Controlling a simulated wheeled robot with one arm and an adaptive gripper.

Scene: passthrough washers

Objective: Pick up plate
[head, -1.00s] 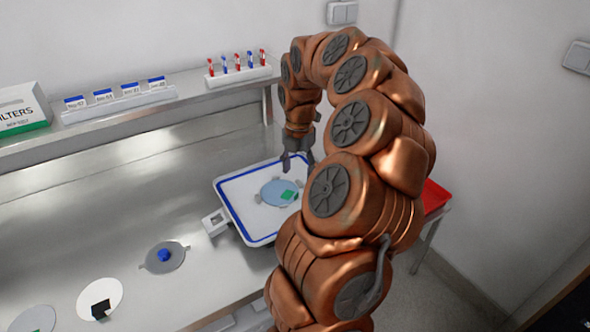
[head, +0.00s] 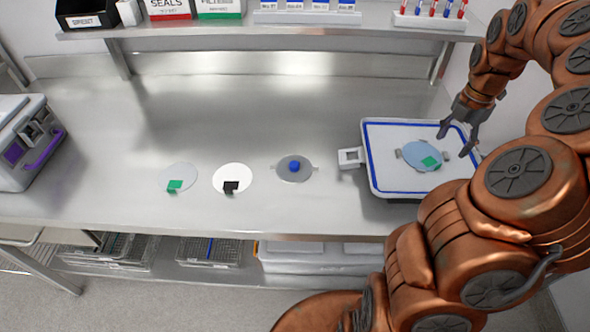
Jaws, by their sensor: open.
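Several round plates lie flat. A light blue plate (head: 418,153) with side tabs and a green block (head: 431,162) on it lies in the white blue-edged tray (head: 385,185) at the right of the bench. On the bare bench are a grey plate (head: 294,176) with tabs and a blue knob (head: 294,165), a white plate (head: 228,172) with a black block (head: 231,187), and a pale grey plate (head: 180,172) with a green block (head: 174,186). My gripper (head: 455,142) is open and empty, fingers pointing down over the tray's right part, beside the blue plate. Its exact height is unclear.
A steel bench (head: 120,130) carries everything, with clear room behind the plates. A grey and purple box (head: 30,145) stands at the left. A shelf (head: 270,28) with boxes, labelled cards and a tube rack (head: 430,22) runs above the back. Wire baskets (head: 208,250) sit below.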

